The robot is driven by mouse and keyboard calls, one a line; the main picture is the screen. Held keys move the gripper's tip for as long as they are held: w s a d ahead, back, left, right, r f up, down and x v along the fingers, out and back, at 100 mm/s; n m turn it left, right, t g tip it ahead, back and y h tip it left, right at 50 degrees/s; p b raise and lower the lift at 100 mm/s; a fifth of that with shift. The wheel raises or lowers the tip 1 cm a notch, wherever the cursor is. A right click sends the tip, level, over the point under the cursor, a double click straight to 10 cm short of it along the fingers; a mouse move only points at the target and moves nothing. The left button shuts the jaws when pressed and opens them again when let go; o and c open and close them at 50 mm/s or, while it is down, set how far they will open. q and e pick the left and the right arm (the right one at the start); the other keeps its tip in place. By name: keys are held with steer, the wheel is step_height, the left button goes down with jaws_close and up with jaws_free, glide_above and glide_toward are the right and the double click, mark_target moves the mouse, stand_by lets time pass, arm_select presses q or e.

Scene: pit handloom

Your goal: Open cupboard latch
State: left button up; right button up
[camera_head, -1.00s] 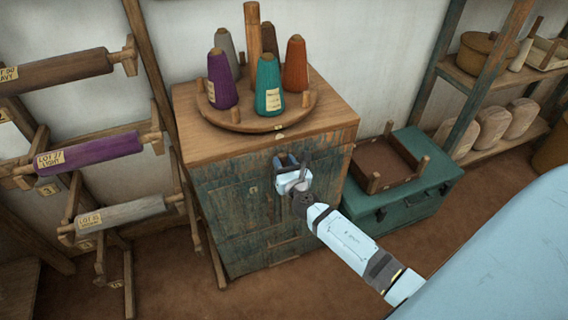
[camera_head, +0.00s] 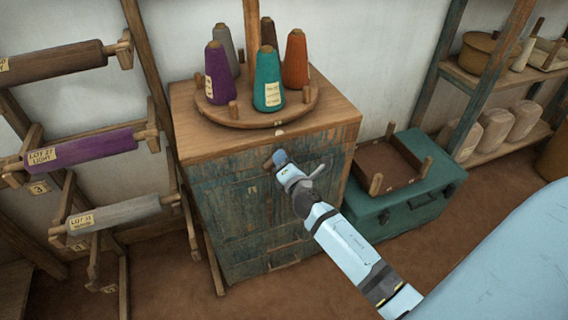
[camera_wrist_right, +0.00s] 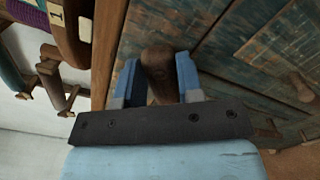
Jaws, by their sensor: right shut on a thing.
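The cupboard (camera_head: 240,215) has a worn blue-green front and a plain wooden top. A brown wooden latch (camera_wrist_right: 158,70) sits at the upper part of the front and shows between my fingers in the right wrist view. My right gripper (camera_head: 279,158) reaches the cupboard front from the lower right. Its two blue fingers (camera_wrist_right: 158,82) are shut on the latch, one on each side. In the head view the gripper hides most of the latch. The cupboard front looks closed. My left gripper is not in view.
A round wooden stand (camera_head: 240,113) with several thread cones is on the cupboard top. A green chest (camera_head: 410,200) with an open wooden tray (camera_head: 388,160) stands to the right. A rack with wound rollers (camera_head: 95,148) is close on the left. Bare floor lies in front.

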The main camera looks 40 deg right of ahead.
steer(key=shift+m+b, duration=0.35)
steer(key=shift+m, duration=3.35)
steer(key=o, duration=0.9)
steer(key=shift+o, duration=0.2)
